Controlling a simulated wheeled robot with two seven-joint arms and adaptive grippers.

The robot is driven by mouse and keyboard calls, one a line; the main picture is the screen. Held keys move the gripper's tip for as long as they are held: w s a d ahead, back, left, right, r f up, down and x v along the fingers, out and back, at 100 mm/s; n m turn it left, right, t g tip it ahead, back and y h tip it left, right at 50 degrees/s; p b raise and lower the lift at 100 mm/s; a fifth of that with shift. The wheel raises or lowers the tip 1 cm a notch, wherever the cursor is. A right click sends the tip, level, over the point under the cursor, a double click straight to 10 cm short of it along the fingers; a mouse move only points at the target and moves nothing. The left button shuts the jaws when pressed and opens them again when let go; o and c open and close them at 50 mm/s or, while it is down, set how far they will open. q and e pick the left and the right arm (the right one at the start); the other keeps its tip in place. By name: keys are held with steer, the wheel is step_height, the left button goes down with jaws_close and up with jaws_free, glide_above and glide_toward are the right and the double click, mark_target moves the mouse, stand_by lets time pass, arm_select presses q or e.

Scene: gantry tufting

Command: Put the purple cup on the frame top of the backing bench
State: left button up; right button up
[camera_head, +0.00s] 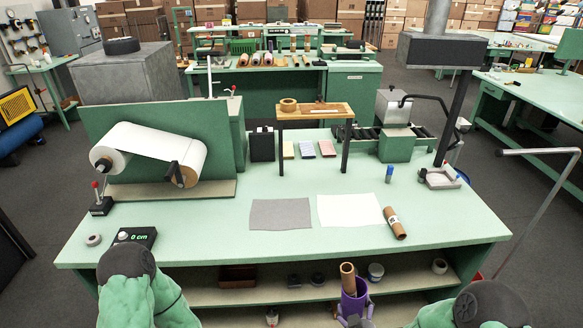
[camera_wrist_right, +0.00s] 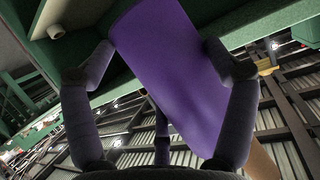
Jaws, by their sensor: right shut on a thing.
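The purple cup (camera_head: 353,301) is at the bottom of the head view, in front of the near green bench (camera_head: 180,235) and lower than its top. A brown tube (camera_head: 347,275) sticks up out of it. My right gripper (camera_head: 355,312) is shut on the cup. The right wrist view shows the purple cup (camera_wrist_right: 175,75) large between the gripper's two fingers (camera_wrist_right: 165,62), with a brown tube (camera_wrist_right: 264,160) at its lower right. A wooden-topped frame (camera_head: 316,110) on dark legs stands on the bench. My left gripper is not in view.
The bench's front edge (camera_head: 300,258) overhangs lower shelves beside the cup. On top lie a grey sheet (camera_head: 280,214), a white sheet (camera_head: 349,210) and a brown roll (camera_head: 394,224).

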mark_target(354, 309)
steer(key=shift+s+a+r+n+y, duration=0.2)
steer(key=shift+s+a+r, duration=0.05)
steer(key=shift+r, duration=0.25)
steer(key=shift+s+a+r+n+y, duration=0.2)
steer(key=shift+s+r, duration=0.05)
steer(key=shift+r, duration=0.3)
steer(key=shift+s+a+r+n+y, duration=0.2)
steer(key=shift+s+a+r, duration=0.05)
steer(key=shift+r, duration=0.25)
